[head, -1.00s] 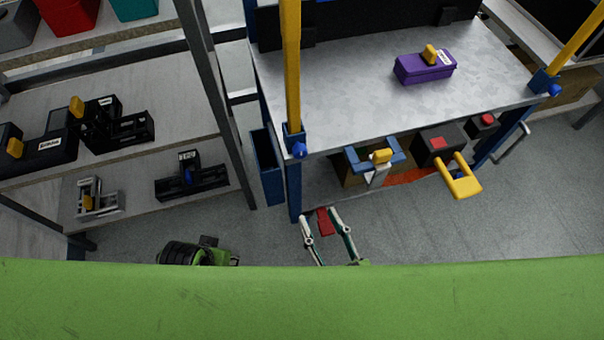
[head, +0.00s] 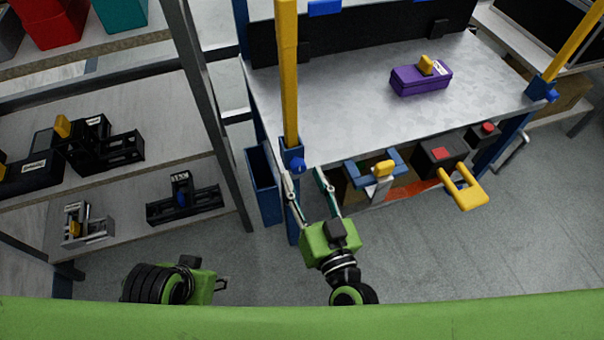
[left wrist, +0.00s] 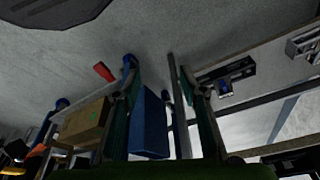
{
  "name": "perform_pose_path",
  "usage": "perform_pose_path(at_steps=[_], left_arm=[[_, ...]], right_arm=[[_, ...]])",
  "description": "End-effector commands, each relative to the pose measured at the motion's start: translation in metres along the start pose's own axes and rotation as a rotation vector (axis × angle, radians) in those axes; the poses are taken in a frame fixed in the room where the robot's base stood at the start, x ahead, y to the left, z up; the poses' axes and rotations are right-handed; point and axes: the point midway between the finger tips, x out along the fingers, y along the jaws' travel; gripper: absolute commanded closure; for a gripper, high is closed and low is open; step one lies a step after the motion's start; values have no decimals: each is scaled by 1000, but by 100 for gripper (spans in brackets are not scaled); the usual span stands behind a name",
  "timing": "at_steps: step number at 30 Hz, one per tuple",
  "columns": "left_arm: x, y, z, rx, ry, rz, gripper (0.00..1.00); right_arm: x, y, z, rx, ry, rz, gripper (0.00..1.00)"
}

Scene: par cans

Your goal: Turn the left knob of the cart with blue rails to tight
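The cart (head: 345,110) has a grey top, blue legs and yellow uprights in blue collars. Its left knob (head: 298,166) is small and blue, on the collar at the front left corner. A matching right knob (head: 552,97) is at the front right corner. My right gripper (head: 302,172) is open; its fingertips appear on either side of the left knob, and contact cannot be told. My left gripper (head: 223,285) is low at the left, apart from the cart, mostly hidden behind its own body. The left wrist view shows its fingers (left wrist: 152,62) spread and empty.
A blue bin (head: 263,185) hangs at the cart's left side. A shelf (head: 150,85) with black devices stands at the left. A purple box (head: 421,78) sits on the cart top. A yellow handle (head: 465,190) juts out in front. Floor at front right is clear.

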Motion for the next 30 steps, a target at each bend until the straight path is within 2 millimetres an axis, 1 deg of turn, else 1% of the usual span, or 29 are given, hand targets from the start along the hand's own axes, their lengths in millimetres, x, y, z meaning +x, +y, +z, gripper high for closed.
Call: perform_pose_path(at_steps=[1, 5, 14, 15, 17, 18, 19, 20, 28, 30], left_arm=[[-2, 0, 0, 0, 1, 0, 61], [-4, 0, 2, -1, -3, 0, 61], [-9, 0, -1, -1, 7, 0, 61], [-9, 0, -1, -1, 7, -1, 61], [-8, 0, -1, -1, 7, -1, 61], [-8, 0, -1, -1, 7, -1, 61], [-8, 0, -1, -1, 6, -1, 61], [-8, 0, 0, -1, 6, -1, 61], [-7, 0, 0, -1, 3, -1, 61], [-3, -1, 1, 0, -2, -1, 61]], right_arm=[[6, 1, 0, 1, 2, 2, 60], [16, 0, 0, 1, 0, 1, 60], [18, 0, 0, 0, -1, 0, 60], [18, 0, 0, 0, -1, 0, 63], [18, 0, 0, 0, -1, 0, 78], [18, 0, 0, 0, -1, 0, 89], [18, 0, 0, 0, -1, 0, 97], [18, 0, 0, 0, -1, 0, 99], [18, 0, 0, 13, -1, 0, 99], [18, 0, -1, 28, -1, 0, 99]])
